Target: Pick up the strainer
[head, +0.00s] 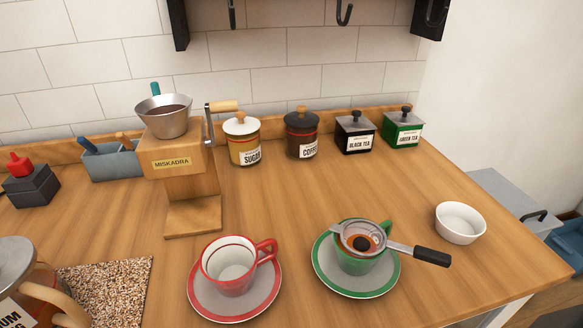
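The strainer (349,236) has a round metal mesh bowl with a rim and a black handle (432,256). It rests across the top of the green cup (352,264), with its handle pointing right and slightly toward me, out over the saucer's edge. Something dark lies in the mesh. The green cup stands on a green-rimmed saucer (333,280) on the wooden counter. Neither of my grippers shows in the head view.
A red cup (229,270) on a saucer (234,310) stands left of the green cup. A white bowl (460,222) stands to the right. A coffee grinder (185,160) and several canisters stand behind. The counter between the canisters and cups is clear.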

